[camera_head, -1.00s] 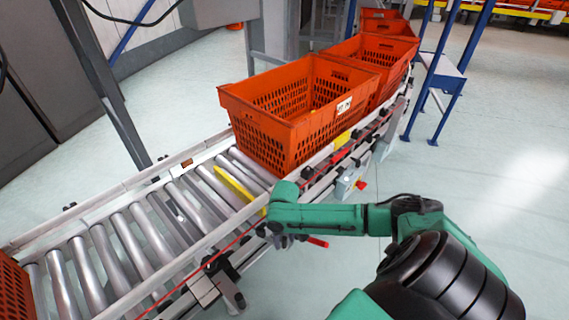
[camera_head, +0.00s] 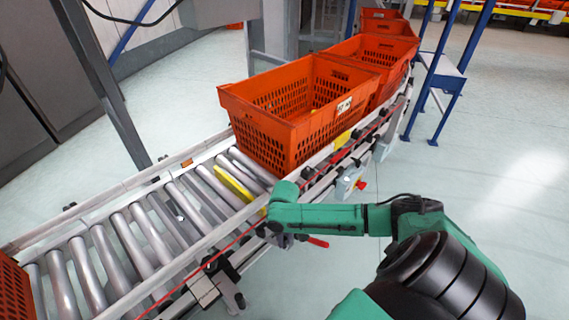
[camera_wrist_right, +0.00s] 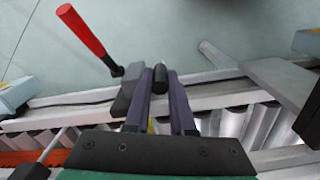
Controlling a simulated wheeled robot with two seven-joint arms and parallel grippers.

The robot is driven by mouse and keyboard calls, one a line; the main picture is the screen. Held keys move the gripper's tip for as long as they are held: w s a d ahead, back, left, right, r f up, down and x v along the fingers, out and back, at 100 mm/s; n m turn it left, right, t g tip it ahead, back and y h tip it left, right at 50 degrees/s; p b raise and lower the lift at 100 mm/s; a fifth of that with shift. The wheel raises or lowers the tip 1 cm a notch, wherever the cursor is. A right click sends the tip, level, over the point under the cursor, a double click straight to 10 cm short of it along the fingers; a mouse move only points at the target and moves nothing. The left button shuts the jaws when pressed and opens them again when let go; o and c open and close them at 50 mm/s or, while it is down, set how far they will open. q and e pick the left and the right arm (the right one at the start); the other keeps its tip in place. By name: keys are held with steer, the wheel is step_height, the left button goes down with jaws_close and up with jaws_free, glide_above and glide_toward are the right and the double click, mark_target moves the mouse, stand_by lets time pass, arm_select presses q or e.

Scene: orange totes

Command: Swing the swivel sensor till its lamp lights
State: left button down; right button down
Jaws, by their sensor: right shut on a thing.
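My right gripper (camera_head: 281,228) is at the near side rail of the roller conveyor (camera_head: 120,262), with its fingers mostly hidden under the wrist in the head view. In the right wrist view its two dark fingers (camera_wrist_right: 160,82) are shut on a small black cylindrical part (camera_wrist_right: 160,75), which appears to be the swivel sensor. A red handle (camera_wrist_right: 82,30) on a black pivot stands out beside the fingers; it also shows in the head view (camera_head: 318,242). I cannot make out a lit lamp. My left gripper is not in view.
An orange tote (camera_head: 300,110) stands on the conveyor just beyond the gripper, with more totes behind it. Another tote (camera_head: 14,290) is at the lower left. A yellow strip (camera_head: 232,184) lies among the rollers.

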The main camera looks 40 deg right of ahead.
stand_by(0.7)
